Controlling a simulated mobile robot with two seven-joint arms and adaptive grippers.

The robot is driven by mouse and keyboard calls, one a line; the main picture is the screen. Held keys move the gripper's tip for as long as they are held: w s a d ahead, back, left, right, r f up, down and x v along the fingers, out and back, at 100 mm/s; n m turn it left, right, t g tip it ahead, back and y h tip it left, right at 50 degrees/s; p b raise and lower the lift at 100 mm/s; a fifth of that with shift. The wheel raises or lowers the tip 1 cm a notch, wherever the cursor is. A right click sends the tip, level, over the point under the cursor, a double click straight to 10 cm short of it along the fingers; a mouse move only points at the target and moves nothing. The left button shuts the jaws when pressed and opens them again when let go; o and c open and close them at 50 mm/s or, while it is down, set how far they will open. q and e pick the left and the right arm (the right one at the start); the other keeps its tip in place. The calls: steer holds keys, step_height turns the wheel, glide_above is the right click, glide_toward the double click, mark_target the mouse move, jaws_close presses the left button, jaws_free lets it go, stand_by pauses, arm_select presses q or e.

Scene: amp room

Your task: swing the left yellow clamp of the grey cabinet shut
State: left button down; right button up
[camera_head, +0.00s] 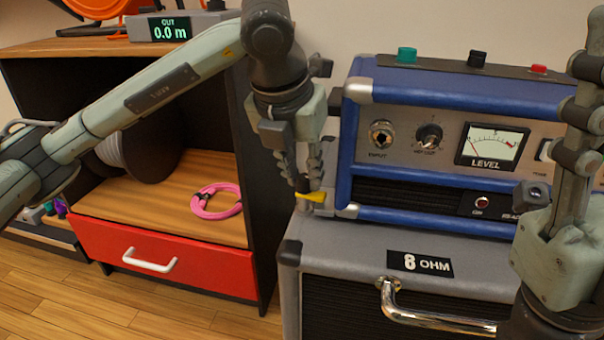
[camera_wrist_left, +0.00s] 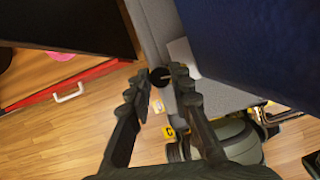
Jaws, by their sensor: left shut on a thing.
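The grey cabinet (camera_head: 345,243), labelled 8 OHM, stands in the lower middle of the head view, with the blue amp (camera_head: 440,92) on top. The left yellow clamp (camera_head: 314,197) shows as a small yellow piece at the cabinet's top left, beside the amp. My left gripper (camera_head: 309,186) points down there, its fingers shut on the clamp and partly hiding it. In the left wrist view my left fingers (camera_wrist_left: 163,84) are close around a dark round piece above the grey cabinet top (camera_wrist_left: 152,30). My right arm stands at the right; its fingertips are out of view.
A wooden shelf unit (camera_head: 262,215) with a red drawer (camera_head: 170,262) stands close on the left. A pink cable coil (camera_head: 217,201) lies on its shelf. A chrome handle (camera_head: 430,322) sticks out of the cabinet front. The floor (camera_head: 60,305) at lower left is clear.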

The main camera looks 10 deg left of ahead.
arm_select(q)
steer(key=shift+n+y, duration=0.4)
steer(key=shift+n, duration=0.5)
steer(key=c, duration=1.3)
jaws_free()
steer(key=shift+c, duration=0.2)
steer(key=v, duration=1.2)
steer(key=shift+d, duration=0.15)
